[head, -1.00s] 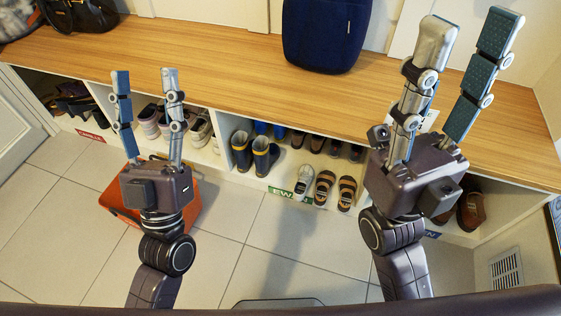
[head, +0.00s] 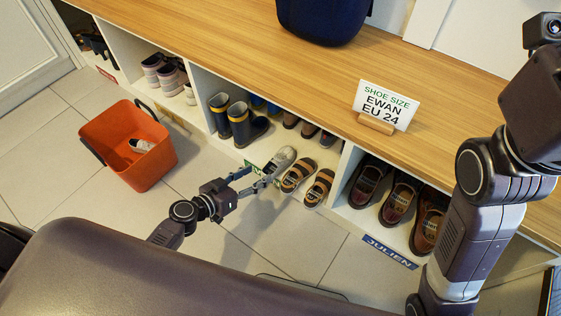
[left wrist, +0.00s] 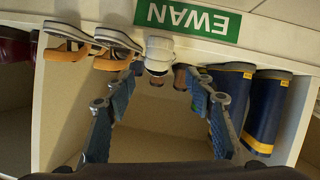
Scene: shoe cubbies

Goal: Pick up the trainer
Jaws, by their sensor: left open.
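The trainer (head: 280,161), a small pale grey and white shoe, stands at the front of the cubby labelled EWAN, left of two brown strapped sandals (head: 308,182). My left gripper (head: 257,177) is open just in front of it, low over the cubby's front edge. In the left wrist view, which is upside down, the trainer (left wrist: 159,54) shows between the tips of the open fingers (left wrist: 160,74). I cannot tell whether they touch it. My right arm is at the right edge of the head view, its fingers out of frame.
Navy and yellow boots (head: 246,124) stand left of the trainer. An orange basket (head: 150,165) on the floor holds one pale shoe (head: 141,146). Brown shoes (head: 398,203) fill the JULIEN cubby. A shoe size sign (head: 385,104) stands on the wooden bench top (head: 300,70).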

